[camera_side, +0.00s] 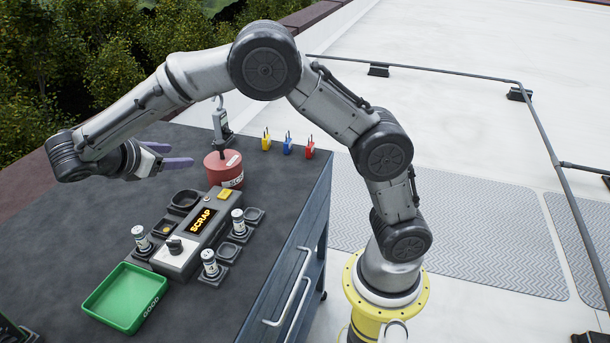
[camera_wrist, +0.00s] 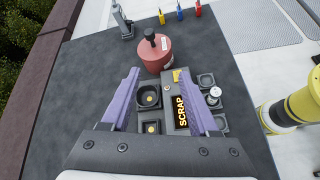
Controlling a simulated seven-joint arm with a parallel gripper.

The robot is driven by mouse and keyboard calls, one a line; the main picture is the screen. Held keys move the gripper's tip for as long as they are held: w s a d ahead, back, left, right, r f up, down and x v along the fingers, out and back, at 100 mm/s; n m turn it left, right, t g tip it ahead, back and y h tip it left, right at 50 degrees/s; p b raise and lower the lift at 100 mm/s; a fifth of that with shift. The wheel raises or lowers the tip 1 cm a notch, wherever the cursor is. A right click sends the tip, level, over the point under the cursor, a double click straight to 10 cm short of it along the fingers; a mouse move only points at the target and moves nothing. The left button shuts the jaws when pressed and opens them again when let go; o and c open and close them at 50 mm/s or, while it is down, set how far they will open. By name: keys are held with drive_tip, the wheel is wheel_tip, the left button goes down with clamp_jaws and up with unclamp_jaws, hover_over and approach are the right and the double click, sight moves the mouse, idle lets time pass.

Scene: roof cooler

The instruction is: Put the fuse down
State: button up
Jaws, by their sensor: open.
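My gripper (camera_side: 177,154) is open, with purple fingers and nothing between them. It is held above the dark bench, left of the red canister. The tester's display reads SCRAP. A green tray (camera_side: 108,312) marked GOOD looks empty. Dark square holders (camera_side: 184,201) beside the tester are partly empty.
The red canister (camera_side: 222,170) with a dark top stands behind the tester. A hanging scale or stand (camera_side: 221,122) is behind it. Bare bench (camera_side: 100,235) lies to the left.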

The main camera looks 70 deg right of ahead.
drive_tip(key=s+d+r+m+t+y, duration=0.15)
drive_tip(key=s+m+y, duration=0.3)
drive_tip(key=s, duration=0.55)
drive_tip(key=s+d+r+m+y, duration=0.2)
drive_tip(key=s+m+y, duration=0.25)
drive_tip(key=s, duration=0.55)
drive_tip(key=s+a+f+m+t+y, duration=0.2)
drive_tip(key=s+m, duration=0.3)
drive_tip(key=s, duration=0.3)
drive_tip(key=shift+a+f+m+t+y, duration=0.2)
drive_tip(key=shift+f+m+t+y, duration=0.15)
drive_tip(key=shift+t, duration=0.4)
drive_tip(key=shift+c, duration=0.2)
